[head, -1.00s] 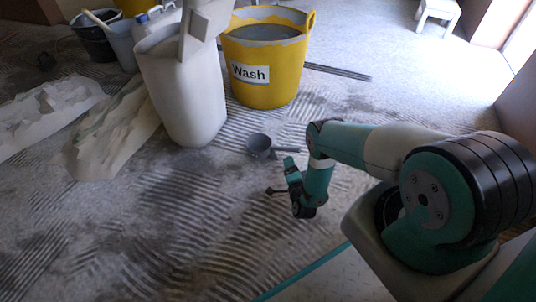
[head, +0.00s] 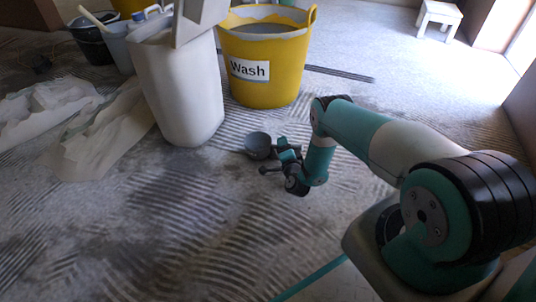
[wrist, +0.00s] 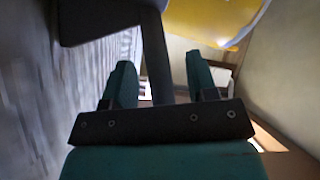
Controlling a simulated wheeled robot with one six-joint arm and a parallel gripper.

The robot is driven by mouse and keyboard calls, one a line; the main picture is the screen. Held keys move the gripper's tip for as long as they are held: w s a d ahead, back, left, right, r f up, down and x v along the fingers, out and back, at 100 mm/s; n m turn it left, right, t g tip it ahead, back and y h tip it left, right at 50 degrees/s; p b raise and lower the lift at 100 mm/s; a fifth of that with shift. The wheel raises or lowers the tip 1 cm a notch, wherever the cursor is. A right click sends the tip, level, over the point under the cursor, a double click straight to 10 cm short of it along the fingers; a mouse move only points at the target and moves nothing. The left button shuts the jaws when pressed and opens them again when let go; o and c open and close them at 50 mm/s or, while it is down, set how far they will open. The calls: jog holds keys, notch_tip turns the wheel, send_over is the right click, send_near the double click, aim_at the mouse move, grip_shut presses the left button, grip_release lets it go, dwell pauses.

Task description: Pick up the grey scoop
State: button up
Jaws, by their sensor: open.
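The grey scoop (head: 257,146) lies on the ridged plaster floor, in front of the yellow tub in the head view. Its round bowl shows there; its handle is mostly hidden behind my gripper (head: 285,152). In the wrist view, the dark scoop (wrist: 100,22) fills the upper left, and its handle runs down between my two teal fingers. My gripper (wrist: 160,75) is open there, with a finger on each side of the handle and visible gaps. I cannot tell whether either finger touches it.
A yellow tub labelled "Wash" (head: 264,75) and a tall white bin (head: 182,100) stand just behind the scoop. Crumpled pale sheets (head: 105,135) and buckets (head: 118,50) are at left. A white stool (head: 438,18) is far back. The front floor is clear.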

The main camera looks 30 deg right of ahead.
jog(key=shift+c, duration=0.3)
grip_shut()
